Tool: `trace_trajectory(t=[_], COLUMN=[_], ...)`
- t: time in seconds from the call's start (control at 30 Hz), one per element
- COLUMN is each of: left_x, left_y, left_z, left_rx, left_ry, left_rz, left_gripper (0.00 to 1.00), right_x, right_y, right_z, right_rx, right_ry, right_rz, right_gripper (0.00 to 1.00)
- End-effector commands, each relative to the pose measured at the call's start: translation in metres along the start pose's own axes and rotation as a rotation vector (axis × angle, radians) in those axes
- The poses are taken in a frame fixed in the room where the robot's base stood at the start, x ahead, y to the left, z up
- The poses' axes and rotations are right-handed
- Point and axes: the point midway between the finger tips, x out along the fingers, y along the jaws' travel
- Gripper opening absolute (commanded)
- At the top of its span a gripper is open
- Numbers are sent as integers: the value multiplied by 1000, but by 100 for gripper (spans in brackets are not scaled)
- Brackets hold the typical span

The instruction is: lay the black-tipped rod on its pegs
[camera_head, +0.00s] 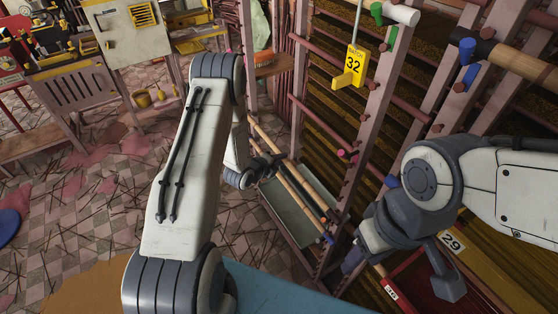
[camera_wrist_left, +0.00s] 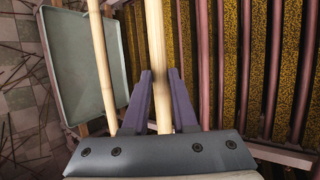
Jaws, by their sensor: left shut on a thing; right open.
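My left gripper (camera_head: 268,166) is shut around a pale wooden rod, which passes between the purple fingers in the left wrist view (camera_wrist_left: 156,115). This held rod (camera_wrist_left: 154,45) runs away from the gripper, and its ends are out of that view. A second pale rod (camera_wrist_left: 103,65) lies beside it, to the left and apart. In the head view two slanting rods (camera_head: 297,191) show near the left gripper, with dark sections towards their lower ends; I cannot tell clearly which is black-tipped. My right gripper (camera_head: 352,262) is open near the rack's lower part, its fingers small and partly hidden.
A pink-brown rack post (camera_head: 366,125) carries several coloured pegs. A grey tray (camera_head: 285,226) is below the rods and also shows in the left wrist view (camera_wrist_left: 66,80). A yellow "BATCH 32" sign (camera_head: 354,65) hangs above. Slatted racks fill the right side.

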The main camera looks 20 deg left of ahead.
Motion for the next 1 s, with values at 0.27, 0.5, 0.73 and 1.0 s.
trace_trajectory(t=[0.27, 0.5, 0.73, 1.0], left_x=[2, 2, 2, 2], left_y=[3, 3, 3, 4], left_z=[-1, 0, -1, -1], left_rx=[0, 0, 0, 0], left_ry=[-1, -1, 0, 0], left_rz=[-1, -1, -1, 0], left_gripper=[0, 61, 61, 81], right_x=[4, 4, 4, 4], right_y=[0, 0, 0, 0], right_z=[0, 0, 0, 0], right_rx=[0, 0, 0, 0], right_ry=[0, 0, 0, 0], right_rz=[0, 0, 0, 0], right_gripper=[50, 50, 50, 50])
